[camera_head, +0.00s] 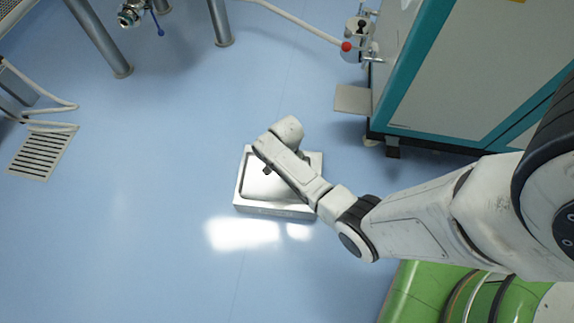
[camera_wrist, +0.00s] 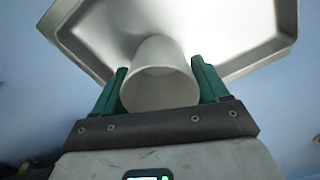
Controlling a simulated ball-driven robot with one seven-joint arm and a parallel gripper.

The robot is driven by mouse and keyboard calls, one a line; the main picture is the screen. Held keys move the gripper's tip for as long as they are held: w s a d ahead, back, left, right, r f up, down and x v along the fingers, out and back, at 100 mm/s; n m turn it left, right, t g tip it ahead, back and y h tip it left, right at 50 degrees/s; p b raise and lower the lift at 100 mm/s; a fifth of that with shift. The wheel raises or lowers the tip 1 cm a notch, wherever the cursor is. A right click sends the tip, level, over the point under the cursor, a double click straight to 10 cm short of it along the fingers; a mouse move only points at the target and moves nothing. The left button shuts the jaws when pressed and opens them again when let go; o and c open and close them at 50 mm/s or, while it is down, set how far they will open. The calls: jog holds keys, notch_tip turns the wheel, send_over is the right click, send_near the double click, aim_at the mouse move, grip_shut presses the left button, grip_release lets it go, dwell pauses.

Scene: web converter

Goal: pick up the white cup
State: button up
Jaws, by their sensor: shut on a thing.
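The white cup (camera_wrist: 159,80) is in the wrist view, between the two green fingers of my gripper (camera_wrist: 160,86). The fingers are shut on its sides, one at the left and one at the right. The cup's round end faces the camera. Behind it is a metal tray; I cannot tell whether the cup touches it. In the head view my arm reaches over the tray, and the cup and the fingertips are hidden behind my wrist.
The shallow metal tray (camera_head: 243,195) sits on or above the blue floor, with its rim also in the wrist view (camera_wrist: 262,62). A teal and grey cabinet (camera_head: 455,75) stands at upper right. Metal legs (camera_head: 100,40) stand at upper left. A floor grate (camera_head: 42,152) lies at left.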

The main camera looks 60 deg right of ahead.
jog(key=s+a+r+p, duration=0.6)
jog(key=s+r+p, duration=0.4)
jog(key=s+r, duration=0.1)
jog(key=shift+s+r, duration=0.3)
jog(key=shift+s, duration=0.6)
jog(key=w+a+r+n, duration=0.4)
jog(key=w+r+n, duration=0.25)
jog(key=w, duration=0.35)
jog(key=w+a+r+n, duration=0.5)
jog(key=w+r+n, duration=0.15)
jog(key=w, duration=0.35)
jog(key=w+a+r+n, duration=0.45)
jog(key=w+r, duration=0.35)
jog(key=w, duration=0.2)
jog(key=s+r+p, duration=0.4)
jog(key=r+p, duration=0.7)
jog(key=p, duration=0.2)
jog(key=s+r+p, duration=0.5)
jog(key=r+p, duration=0.6)
jog(key=p, duration=0.3)
jog(key=shift+s+d+r, duration=0.15)
jog(key=shift+r, duration=0.1)
